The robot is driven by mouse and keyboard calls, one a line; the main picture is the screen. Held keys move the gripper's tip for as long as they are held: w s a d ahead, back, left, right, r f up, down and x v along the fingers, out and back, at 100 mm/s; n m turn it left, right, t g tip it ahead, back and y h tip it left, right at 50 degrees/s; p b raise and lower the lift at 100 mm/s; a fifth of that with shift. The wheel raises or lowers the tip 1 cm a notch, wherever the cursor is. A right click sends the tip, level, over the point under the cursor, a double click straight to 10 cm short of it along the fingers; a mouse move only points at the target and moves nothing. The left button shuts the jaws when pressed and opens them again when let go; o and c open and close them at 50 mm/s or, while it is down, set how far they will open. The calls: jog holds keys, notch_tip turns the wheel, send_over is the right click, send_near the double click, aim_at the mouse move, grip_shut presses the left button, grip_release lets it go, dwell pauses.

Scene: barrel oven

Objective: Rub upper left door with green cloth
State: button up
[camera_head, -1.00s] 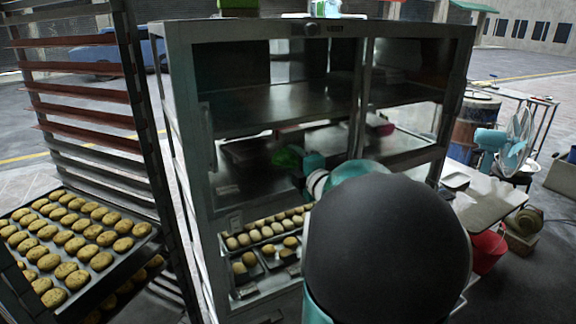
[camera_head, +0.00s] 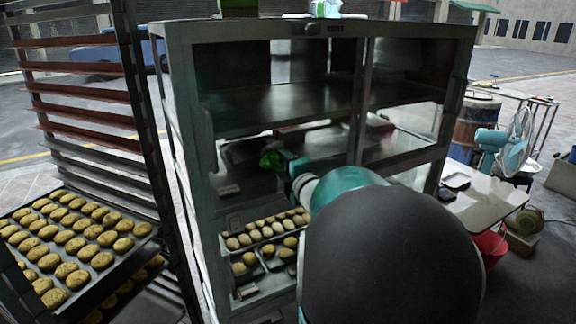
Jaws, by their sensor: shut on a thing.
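The green cloth (camera_head: 271,160) is in my gripper (camera_head: 281,163), at the lower part of the cabinet's upper left door (camera_head: 285,105). My gripper is small and dark here, and it is shut on the cloth. The cloth lies in front of the glass; whether it touches the pane I cannot tell. The door belongs to a metal cabinet (camera_head: 178,100) with glass front panes. My own arm hides the lower right of the cabinet.
A rack with a tray of round buns (camera_head: 75,245) stands close on the left. More buns (camera_head: 265,232) lie on trays low in the cabinet. On the right are a table (camera_head: 480,200), a red bucket (camera_head: 490,248) and a blue fan (camera_head: 510,150).

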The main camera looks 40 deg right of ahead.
aim_at(264, 159)
jog(key=shift+w+a, duration=0.2)
jog(key=shift+a, duration=0.45)
jog(key=shift+w+a, duration=0.25)
jog(key=shift+a, duration=0.45)
jog(key=shift+w+a, duration=0.2)
jog(key=shift+a, duration=0.45)
jog(key=shift+s+r, duration=0.1)
jog(key=shift+r, duration=1)
jog(key=shift+s+d, duration=0.4)
jog(key=shift+d, duration=0.95)
jog(key=shift+s+d, duration=0.35)
jog(key=shift+d, duration=0.95)
jog(key=shift+s+d, duration=0.4)
jog(key=shift+d, duration=0.95)
jog(key=shift+w, duration=0.1)
jog(key=shift+a, duration=0.15)
jog(key=shift+w+a+r, duration=0.1)
jog(key=shift+w+a, duration=0.2)
jog(key=shift+a, duration=0.35)
jog(key=shift+w+a, duration=0.25)
jog(key=shift+a, duration=0.4)
jog(key=shift+w+a, duration=0.35)
jog(key=shift+a, duration=0.45)
jog(key=shift+c, duration=0.7)
jog(key=shift+w+a, duration=0.25)
jog(key=shift+a, duration=0.7)
jog(key=shift+w+a, duration=0.25)
jog(key=shift+a, duration=0.65)
